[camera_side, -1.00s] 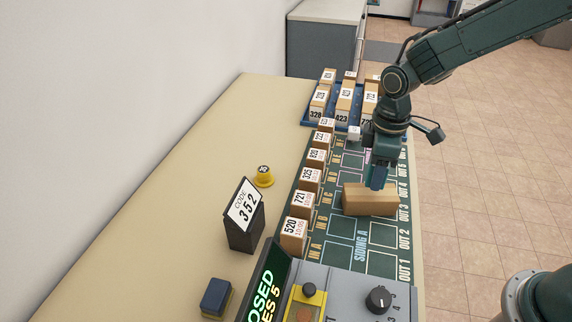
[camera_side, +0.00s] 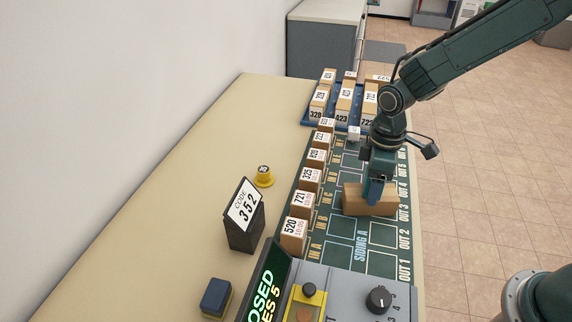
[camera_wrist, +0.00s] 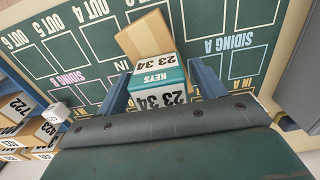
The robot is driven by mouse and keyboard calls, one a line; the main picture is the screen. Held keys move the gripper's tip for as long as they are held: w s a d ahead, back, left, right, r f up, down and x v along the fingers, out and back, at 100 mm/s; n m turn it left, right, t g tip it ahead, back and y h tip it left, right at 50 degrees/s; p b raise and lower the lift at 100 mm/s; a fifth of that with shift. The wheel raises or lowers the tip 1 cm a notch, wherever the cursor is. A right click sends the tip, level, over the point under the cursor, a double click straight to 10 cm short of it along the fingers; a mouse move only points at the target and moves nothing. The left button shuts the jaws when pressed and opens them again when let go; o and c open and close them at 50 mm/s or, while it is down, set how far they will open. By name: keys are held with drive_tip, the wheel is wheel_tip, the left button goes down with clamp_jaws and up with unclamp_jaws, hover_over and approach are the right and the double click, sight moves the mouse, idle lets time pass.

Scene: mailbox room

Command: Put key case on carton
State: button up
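The key case (camera_wrist: 160,76) is a white box with a teal band reading KEYS and the numbers 23 34. In the wrist view it sits between the two blue fingers of my gripper (camera_wrist: 160,72), which appear closed on its sides. The plain brown carton (camera_wrist: 142,38) lies just beyond and below it, partly hidden by it. In the side view my gripper (camera_side: 376,200) points down at the carton (camera_side: 355,200), its fingers overlapping it. The key case cannot be made out there. Whether it touches the carton is unclear.
Numbered boxes (camera_side: 310,178) stand in a row along the left of the green mat (camera_side: 335,240). A blue tray (camera_side: 310,122) with several boxes is at the far end. A control panel (camera_side: 350,290) is at the near end. Mat space between carton and panel is clear.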

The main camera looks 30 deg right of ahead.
drive_tip(key=shift+r, duration=0.1)
wheel_tip(320, 180, up, 12)
drive_tip(key=shift+f, duration=0.15)
drive_tip(key=shift+r, duration=0.2)
idle(0.5)
drive_tip(key=shift+r, duration=0.1)
idle(0.4)
drive_tip(key=s+d+r+m+t, duration=0.2)
drive_tip(key=s+d+r+m, duration=0.1)
drive_tip(key=s, duration=0.7)
drive_tip(key=s+d+r+m+t, duration=0.3)
drive_tip(key=s+d+r+m, duration=0.1)
drive_tip(key=s, duration=0.6)
drive_tip(key=shift+s+d+r+m+t, duration=0.2)
drive_tip(key=shift+s+r+m+t, duration=0.25)
drive_tip(key=shift+m, duration=0.55)
